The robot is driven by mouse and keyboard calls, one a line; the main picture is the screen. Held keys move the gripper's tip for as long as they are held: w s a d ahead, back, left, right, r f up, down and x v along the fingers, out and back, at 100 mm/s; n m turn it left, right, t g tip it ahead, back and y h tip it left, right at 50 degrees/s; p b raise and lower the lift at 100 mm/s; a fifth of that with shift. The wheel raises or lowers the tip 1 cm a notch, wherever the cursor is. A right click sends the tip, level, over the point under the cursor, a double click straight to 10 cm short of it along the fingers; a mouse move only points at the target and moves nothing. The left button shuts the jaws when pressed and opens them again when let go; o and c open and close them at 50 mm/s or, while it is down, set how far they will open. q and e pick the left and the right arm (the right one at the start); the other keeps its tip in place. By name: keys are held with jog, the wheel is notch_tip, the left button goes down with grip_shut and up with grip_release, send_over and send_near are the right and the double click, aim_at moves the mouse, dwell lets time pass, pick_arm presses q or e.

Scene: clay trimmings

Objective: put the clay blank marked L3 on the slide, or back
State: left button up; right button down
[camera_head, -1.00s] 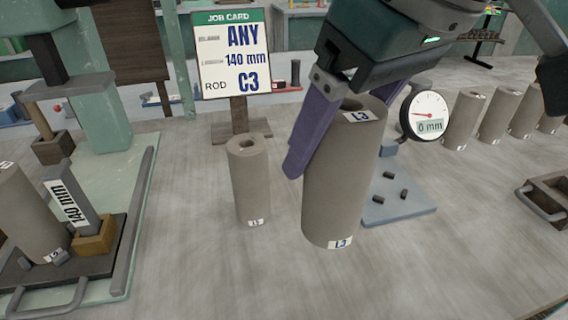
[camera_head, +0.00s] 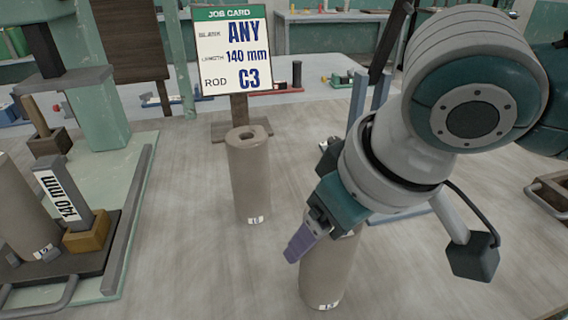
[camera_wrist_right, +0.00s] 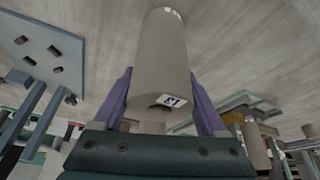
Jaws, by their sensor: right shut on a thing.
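The clay blank marked L3 (camera_head: 328,272) is a grey-brown cylinder with a hole in its end and white labels. My right gripper (camera_head: 312,240) is shut on it; the arm hides its upper part in the head view. In the right wrist view the blank (camera_wrist_right: 163,60) stands out between the purple fingers of the gripper (camera_wrist_right: 165,105), and its label faces me. Whether its lower end touches the table I cannot tell. The slide (camera_head: 92,262) is at the left, with a 140 mm block (camera_head: 63,195) and another blank (camera_head: 22,212) on it. My left gripper is out of view.
Another clay blank (camera_head: 248,180) stands upright between the slide and my gripper. A job card (camera_head: 231,52) reading ANY, 140 mm, C3 stands behind it. A dark handled tray (camera_head: 548,195) is at the right edge. Bare table lies between the slide and the held blank.

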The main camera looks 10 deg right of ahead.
grip_release()
jog(key=shift+f, duration=0.1)
jog(key=shift+r, duration=0.3)
jog(key=p+v, duration=0.3)
jog(key=v, duration=0.9)
jog(key=s+a+f+y, duration=0.2)
jog(key=s+a+f, duration=0.1)
jog(key=s+a, duration=0.1)
jog(key=s+d+f+m+h, duration=0.3)
jog(key=s+d+f, duration=0.4)
jog(key=s+d, duration=0.2)
jog(key=shift+d+g+h, duration=0.3)
jog(key=shift+d, duration=0.65)
